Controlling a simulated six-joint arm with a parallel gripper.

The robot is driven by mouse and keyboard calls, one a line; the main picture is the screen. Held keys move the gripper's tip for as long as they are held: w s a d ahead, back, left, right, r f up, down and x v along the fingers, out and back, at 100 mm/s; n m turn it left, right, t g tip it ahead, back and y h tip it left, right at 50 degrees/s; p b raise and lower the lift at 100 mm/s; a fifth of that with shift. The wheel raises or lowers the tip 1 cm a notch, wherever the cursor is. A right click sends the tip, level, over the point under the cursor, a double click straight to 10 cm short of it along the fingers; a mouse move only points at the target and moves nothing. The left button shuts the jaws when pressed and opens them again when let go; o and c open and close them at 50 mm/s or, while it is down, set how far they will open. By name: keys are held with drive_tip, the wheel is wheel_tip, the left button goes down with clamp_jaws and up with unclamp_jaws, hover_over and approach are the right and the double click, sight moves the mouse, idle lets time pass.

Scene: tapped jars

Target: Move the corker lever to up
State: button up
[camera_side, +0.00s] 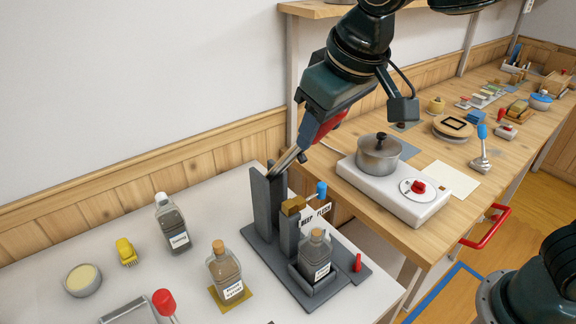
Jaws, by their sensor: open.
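The corker (263,205) is a dark grey stand with two upright posts on a flat base. A blue-tipped piece (321,190), apparently its lever, sticks up beside a tan block (293,205) on the right; its lower part is hidden by a lettered white sign (316,215). A corked glass bottle (315,256) stands in the holder at the front of the corker. My gripper (286,164) is open, pointing down and left, at the top of the corker posts and left of the blue tip. I cannot tell whether the fingers touch a post.
A short red peg (358,262) stands at the base's right. Another corked bottle (225,268) and a white-capped bottle (171,222) stand left. A pot (378,158) sits on a white hot plate (405,200) at right. White table (120,215) is partly clear.

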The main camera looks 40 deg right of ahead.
clamp_jaws()
drive_tip(key=shift+w+r, duration=0.1)
drive_tip(key=shift+w+r+g, duration=0.5)
drive_tip(key=shift+w, duration=0.4)
drive_tip(key=shift+w+r+g, duration=0.5)
drive_tip(key=shift+w+r, duration=0.05)
drive_tip(key=shift+w, duration=0.35)
drive_tip(key=shift+w+r+g, duration=0.5)
drive_tip(key=shift+w, duration=0.4)
unclamp_jaws()
drive_tip(key=shift+s+f, duration=0.1)
drive_tip(key=shift+s, duration=0.15)
